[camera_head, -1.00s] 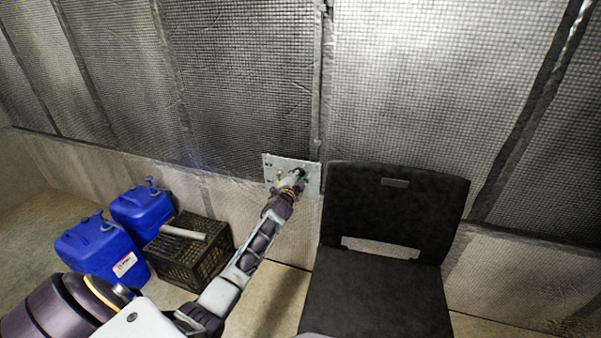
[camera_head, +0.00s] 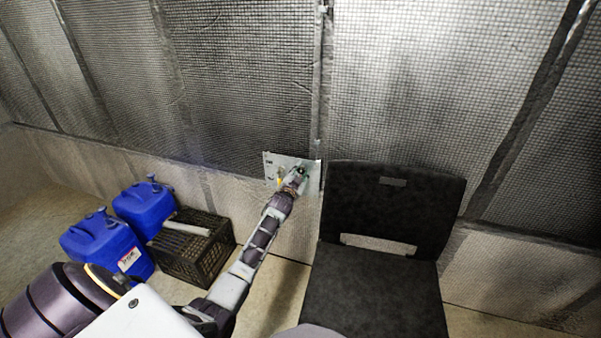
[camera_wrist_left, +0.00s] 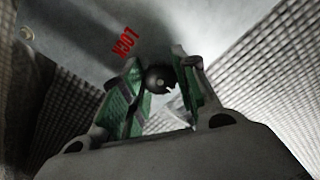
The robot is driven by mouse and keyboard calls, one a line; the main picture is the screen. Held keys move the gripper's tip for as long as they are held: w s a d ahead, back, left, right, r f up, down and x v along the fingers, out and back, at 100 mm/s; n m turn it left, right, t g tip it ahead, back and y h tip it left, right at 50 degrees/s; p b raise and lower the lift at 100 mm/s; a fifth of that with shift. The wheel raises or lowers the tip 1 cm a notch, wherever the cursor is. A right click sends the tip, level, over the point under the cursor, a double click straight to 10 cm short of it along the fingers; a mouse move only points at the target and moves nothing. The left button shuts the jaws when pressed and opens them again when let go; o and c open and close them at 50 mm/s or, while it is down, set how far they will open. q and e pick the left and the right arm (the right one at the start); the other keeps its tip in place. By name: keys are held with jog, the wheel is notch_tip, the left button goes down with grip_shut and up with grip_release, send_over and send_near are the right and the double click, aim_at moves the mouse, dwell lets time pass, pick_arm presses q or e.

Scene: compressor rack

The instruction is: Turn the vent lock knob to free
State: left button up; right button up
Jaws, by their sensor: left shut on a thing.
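The vent lock knob (camera_wrist_left: 158,79) is a dark, round knob on a light metal plate, seen between my left gripper's fingers in the left wrist view. My left gripper (camera_wrist_left: 160,90) has a green-padded finger on each side of the knob and is shut on it. My right gripper is not in view.
A black chair (camera_head: 385,215) stands just right of the plate. Blue jugs (camera_head: 145,205) and a black crate (camera_head: 190,258) with a pale roll on it stand on the floor at left. A small yellow part (camera_head: 281,181) shows on the plate left of the gripper.

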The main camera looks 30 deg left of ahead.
pick_arm(q)
jog(key=shift+f, duration=0.1)
jog(key=o, duration=1)
jog(key=shift+o, duration=0.2)
jog(key=shift+s, duration=0.1)
jog(key=v, duration=1.1)
jog(key=shift+s, duration=0.35)
jog(key=shift+s+f, duration=0.1)
